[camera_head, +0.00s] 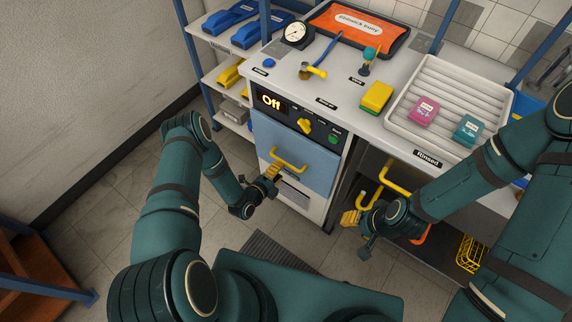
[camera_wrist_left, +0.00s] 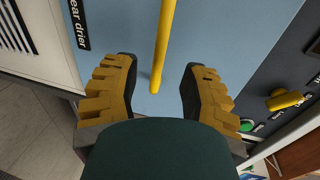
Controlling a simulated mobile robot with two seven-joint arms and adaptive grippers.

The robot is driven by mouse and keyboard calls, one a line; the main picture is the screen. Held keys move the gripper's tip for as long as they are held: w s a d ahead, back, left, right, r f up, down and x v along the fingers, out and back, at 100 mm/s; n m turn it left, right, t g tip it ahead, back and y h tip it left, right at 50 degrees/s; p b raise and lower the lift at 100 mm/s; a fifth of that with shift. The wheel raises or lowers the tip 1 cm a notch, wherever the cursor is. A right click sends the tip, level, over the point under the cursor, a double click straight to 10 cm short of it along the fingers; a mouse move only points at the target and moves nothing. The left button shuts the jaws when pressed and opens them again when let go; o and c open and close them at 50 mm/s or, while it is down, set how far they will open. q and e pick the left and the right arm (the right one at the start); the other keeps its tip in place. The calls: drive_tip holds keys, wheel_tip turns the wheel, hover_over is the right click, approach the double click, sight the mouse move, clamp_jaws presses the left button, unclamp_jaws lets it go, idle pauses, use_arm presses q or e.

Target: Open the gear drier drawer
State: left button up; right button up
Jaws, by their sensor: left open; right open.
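The gear drier drawer is the blue front (camera_head: 315,170) below the control panel, and it looks shut. Its yellow handle (camera_head: 290,161) runs across the front. My left gripper (camera_head: 272,176) is open, close to the handle's left part. In the left wrist view, the handle (camera_wrist_left: 166,40) comes down between the two yellow fingers of the left gripper (camera_wrist_left: 158,80), with gaps on both sides. The blue drawer front (camera_wrist_left: 230,35) lies behind it, beside the "gear drier" label (camera_wrist_left: 74,25). My right gripper (camera_head: 357,231) is open and empty, low at the right.
The panel above the drawer has an "Off" display (camera_head: 272,102), a yellow knob (camera_head: 305,125) and a green button (camera_head: 333,139). The counter holds a gauge (camera_head: 295,34), a yellow-green sponge (camera_head: 376,97) and a white ribbed tray (camera_head: 450,75). The right arm is near yellow handles (camera_head: 396,180).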

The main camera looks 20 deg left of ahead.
sight(286, 163)
use_arm(q)
drive_tip(key=shift+b+x, duration=0.55)
drive_tip(key=shift+x, duration=2.2)
clamp_jaws()
